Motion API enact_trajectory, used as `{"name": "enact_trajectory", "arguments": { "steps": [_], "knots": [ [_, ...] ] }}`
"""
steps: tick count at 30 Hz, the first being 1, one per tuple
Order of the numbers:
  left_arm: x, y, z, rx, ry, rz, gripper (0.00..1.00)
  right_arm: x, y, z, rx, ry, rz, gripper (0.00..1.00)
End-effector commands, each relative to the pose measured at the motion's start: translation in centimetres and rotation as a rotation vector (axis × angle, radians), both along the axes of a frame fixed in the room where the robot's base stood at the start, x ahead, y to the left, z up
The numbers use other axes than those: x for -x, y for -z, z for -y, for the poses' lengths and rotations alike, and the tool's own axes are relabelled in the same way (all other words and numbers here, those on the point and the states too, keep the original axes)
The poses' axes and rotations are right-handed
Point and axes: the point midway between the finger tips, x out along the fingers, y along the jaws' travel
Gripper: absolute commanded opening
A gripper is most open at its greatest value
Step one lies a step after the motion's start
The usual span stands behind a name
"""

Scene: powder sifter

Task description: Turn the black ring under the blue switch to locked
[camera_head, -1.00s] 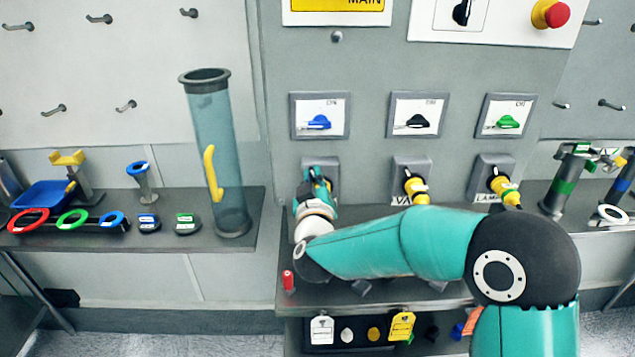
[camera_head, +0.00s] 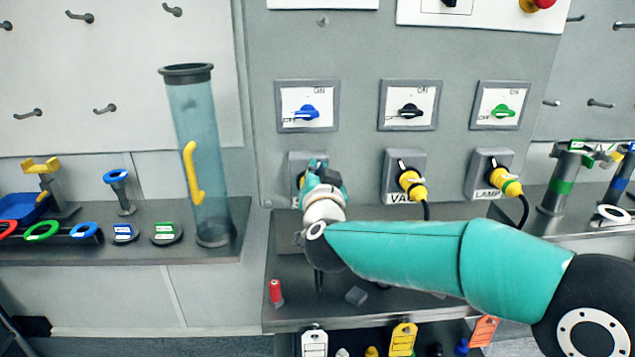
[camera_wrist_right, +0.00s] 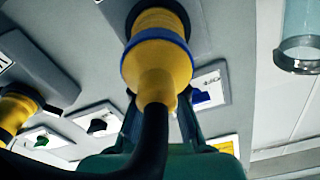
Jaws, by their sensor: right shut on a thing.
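The blue switch (camera_head: 306,112) sits in a white panel on the grey wall. Below it is a grey socket (camera_head: 296,160), mostly covered by my right gripper (camera_head: 314,172). In the right wrist view a yellow plug with a blue band (camera_wrist_right: 157,62) sits in this socket, its black cable (camera_wrist_right: 150,140) coming toward the camera. My right gripper's fingers reach past both sides of the plug and are shut; their tips are hidden behind it. The grip appears to be on the black ring, whose contact and marking I cannot see. My left gripper is not in view.
Two similar yellow plugs stand to the right, under the black switch (camera_head: 410,110) and the green switch (camera_head: 502,111). A red object (camera_head: 276,291) stands on the shelf below (camera_head: 300,318). A tall clear tube (camera_head: 207,155) stands on the left shelf.

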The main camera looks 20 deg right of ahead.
Motion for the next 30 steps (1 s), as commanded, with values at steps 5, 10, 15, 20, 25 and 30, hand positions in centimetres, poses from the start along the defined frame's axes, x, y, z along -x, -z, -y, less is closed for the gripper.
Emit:
{"name": "enact_trajectory", "arguments": {
  "steps": [5,10,15,20,25,30],
  "knots": [
    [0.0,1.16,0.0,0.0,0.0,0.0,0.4,0.16,-0.09,0.62,-0.084,0.008,0.034,0.0],
    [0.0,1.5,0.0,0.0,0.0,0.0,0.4,0.21,-0.15,0.84,-0.127,0.008,0.047,0.0],
    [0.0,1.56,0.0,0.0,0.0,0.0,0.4,0.22,-0.22,0.93,-0.14,0.009,0.051,0.0],
    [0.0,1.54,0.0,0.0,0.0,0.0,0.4,0.23,-0.26,0.98,-0.141,0.01,0.052,0.0],
    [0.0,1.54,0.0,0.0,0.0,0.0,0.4,0.24,-0.28,1.01,-0.141,0.011,0.053,0.13],
    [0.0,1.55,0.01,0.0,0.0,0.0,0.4,0.2,-0.09,0.88,-0.14,0.008,0.048,0.35]
  ]
}}
